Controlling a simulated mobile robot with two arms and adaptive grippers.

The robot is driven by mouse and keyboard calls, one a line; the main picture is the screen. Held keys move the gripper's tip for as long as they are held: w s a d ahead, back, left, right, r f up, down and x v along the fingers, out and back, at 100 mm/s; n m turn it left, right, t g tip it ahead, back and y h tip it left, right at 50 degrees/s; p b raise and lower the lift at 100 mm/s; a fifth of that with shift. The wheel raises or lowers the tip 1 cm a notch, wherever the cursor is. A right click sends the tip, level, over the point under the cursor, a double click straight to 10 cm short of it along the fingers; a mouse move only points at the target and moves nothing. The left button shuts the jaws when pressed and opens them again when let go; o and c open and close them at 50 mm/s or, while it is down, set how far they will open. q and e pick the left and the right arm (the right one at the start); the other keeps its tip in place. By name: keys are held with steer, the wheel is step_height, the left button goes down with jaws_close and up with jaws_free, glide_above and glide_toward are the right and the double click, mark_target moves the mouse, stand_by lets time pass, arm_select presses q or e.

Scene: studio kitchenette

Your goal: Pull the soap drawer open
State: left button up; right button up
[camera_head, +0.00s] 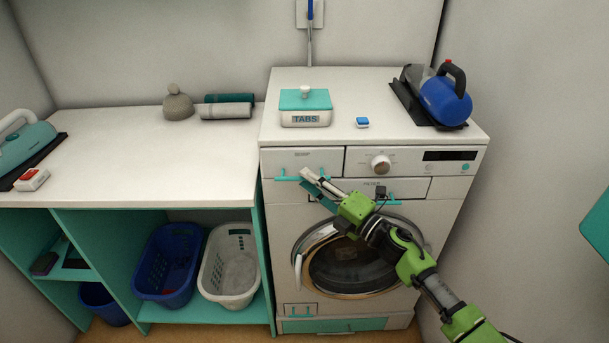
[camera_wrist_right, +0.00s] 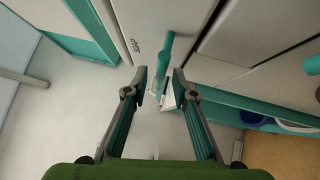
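The soap drawer (camera_head: 301,160) is the white panel at the upper left of the washing machine's front, and it looks flush with the machine. Its teal bar handle (camera_head: 287,179) runs along its lower edge. My right gripper (camera_head: 311,180) reaches in from the lower right, with its fingertips at the handle's right part and hiding some of it. In the wrist view, the right gripper (camera_wrist_right: 159,84) is open. The teal handle (camera_wrist_right: 166,52) lies between its two fingers, with a gap visible on each side. My left gripper is not in view.
The washing machine's round door (camera_head: 345,262) lies below my right arm. A tabs box (camera_head: 305,109), a small blue-and-white block (camera_head: 362,123) and a blue appliance (camera_head: 446,98) stand on top. Blue and white baskets (camera_head: 229,262) sit under the left counter.

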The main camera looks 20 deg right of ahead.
steer(key=shift+x, duration=1.1)
jaws_close()
steer(key=shift+s, duration=0.15)
